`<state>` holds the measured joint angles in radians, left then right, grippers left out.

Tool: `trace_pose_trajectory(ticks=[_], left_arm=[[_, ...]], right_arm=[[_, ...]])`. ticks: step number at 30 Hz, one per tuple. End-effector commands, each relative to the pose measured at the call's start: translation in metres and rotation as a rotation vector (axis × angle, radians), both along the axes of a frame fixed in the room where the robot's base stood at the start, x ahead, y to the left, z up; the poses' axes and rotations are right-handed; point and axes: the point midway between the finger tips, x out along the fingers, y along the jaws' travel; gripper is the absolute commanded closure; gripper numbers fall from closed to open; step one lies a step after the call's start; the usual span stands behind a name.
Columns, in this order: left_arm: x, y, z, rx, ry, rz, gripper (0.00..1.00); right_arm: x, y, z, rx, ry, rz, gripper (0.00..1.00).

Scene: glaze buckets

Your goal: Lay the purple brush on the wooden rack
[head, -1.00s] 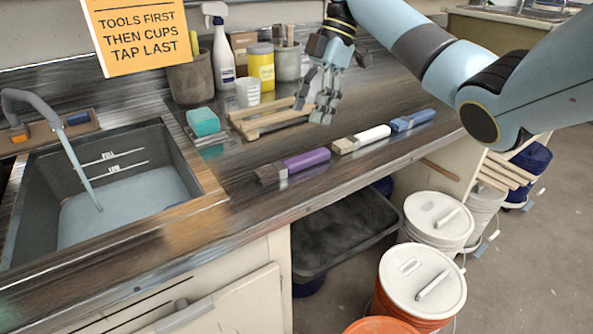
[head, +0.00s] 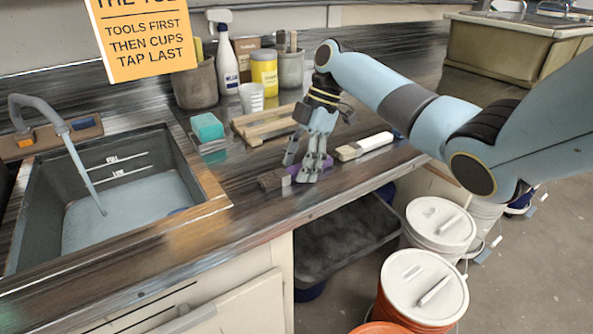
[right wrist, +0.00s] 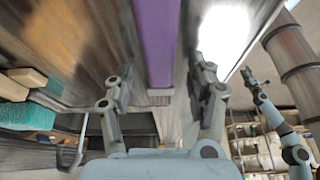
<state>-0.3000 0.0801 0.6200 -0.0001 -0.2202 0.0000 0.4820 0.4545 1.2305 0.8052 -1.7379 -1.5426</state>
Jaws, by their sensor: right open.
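The purple brush (head: 286,173) lies on the counter near its front edge, bristles to the left. My right gripper (head: 303,168) is open and low over its handle, hiding part of it. In the right wrist view the purple handle (right wrist: 157,40) runs between the open fingers (right wrist: 155,85); I cannot tell whether they touch it. The wooden rack (head: 262,124) stands on the counter behind the gripper and holds no brush that I can see.
A white-handled brush (head: 364,146) lies right of the gripper. A teal sponge (head: 207,127) is left of the rack, beside the sink (head: 120,185). A cup (head: 251,98), yellow jar (head: 264,72) and spray bottle (head: 226,60) stand behind. Lidded buckets (head: 424,285) are below.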

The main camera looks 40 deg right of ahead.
Motion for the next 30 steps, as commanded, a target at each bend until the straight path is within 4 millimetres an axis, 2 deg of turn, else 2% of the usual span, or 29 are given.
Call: trace_pose_trajectory(ticks=[13, 26, 30], left_arm=[[0.0005, -0.0001, 0.0001, 0.000, -0.001, 0.000, 0.64], [0.0005, -0.0002, 0.0000, 0.000, -0.001, 0.000, 0.64], [0.0005, -0.0003, -0.0001, 0.000, -0.001, 0.000, 0.64]], right_arm=[[0.0000, -0.0003, -0.0023, 0.000, 0.000, 0.000, 0.44], [0.0000, -0.0004, -0.0025, -0.001, 0.000, 0.000, 1.00], [0.0000, -0.0003, -0.0026, -0.001, 0.000, -0.001, 1.00]])
